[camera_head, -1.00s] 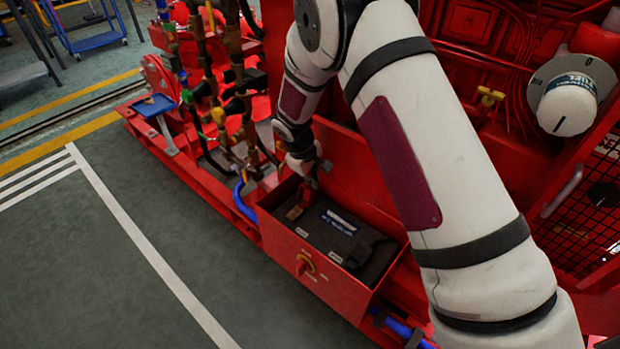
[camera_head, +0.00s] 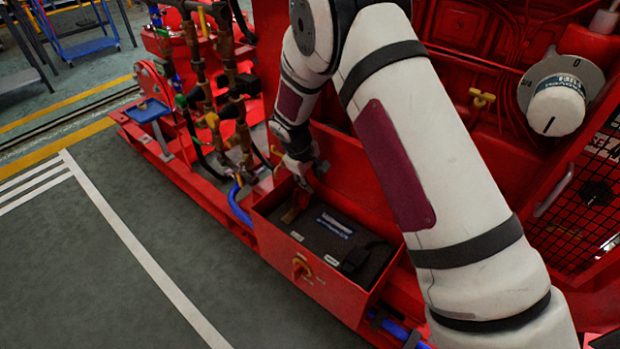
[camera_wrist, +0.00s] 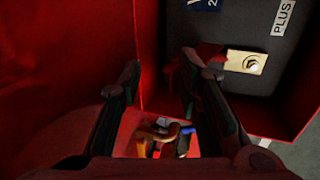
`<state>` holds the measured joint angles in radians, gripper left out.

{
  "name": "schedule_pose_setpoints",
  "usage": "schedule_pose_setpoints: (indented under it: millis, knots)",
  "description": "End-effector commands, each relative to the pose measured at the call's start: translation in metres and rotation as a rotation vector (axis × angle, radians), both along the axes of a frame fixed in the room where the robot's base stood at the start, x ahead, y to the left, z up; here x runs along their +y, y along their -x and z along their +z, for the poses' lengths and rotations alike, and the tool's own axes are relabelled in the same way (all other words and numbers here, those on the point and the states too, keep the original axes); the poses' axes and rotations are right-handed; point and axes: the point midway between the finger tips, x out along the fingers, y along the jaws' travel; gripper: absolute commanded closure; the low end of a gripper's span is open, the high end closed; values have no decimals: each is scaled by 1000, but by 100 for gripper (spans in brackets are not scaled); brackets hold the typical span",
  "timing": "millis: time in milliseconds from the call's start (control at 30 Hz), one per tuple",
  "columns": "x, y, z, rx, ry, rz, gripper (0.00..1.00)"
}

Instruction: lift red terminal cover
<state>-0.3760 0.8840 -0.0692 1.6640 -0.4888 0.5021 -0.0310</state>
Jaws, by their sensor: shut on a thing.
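My gripper (camera_head: 302,176) is over the back left part of an open red battery box (camera_head: 285,252). In the wrist view my gripper (camera_wrist: 160,78) has its two dark fingers on either side of a dim red area. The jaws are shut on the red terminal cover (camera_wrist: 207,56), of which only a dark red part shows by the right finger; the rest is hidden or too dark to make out. A bare brass terminal (camera_wrist: 246,62) lies to the right of that finger, near the PLUS label (camera_wrist: 284,17), on the dark battery (camera_head: 330,235).
The red box walls (camera_wrist: 60,70) stand close around my gripper. Pipes and valves (camera_head: 235,110) rise at the left, and a red panel with a rotary switch (camera_head: 556,105) is at the right. The grey floor (camera_head: 90,270) in front is clear.

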Motion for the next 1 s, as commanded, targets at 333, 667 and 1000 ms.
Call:
schedule_pose_setpoints:
  millis: [333,667,1000]
  knots:
    - [0,2,5,1,1,0,77]
    - [15,17,70,-3,-2,0,77]
    - [25,27,112,-2,-1,1,77]
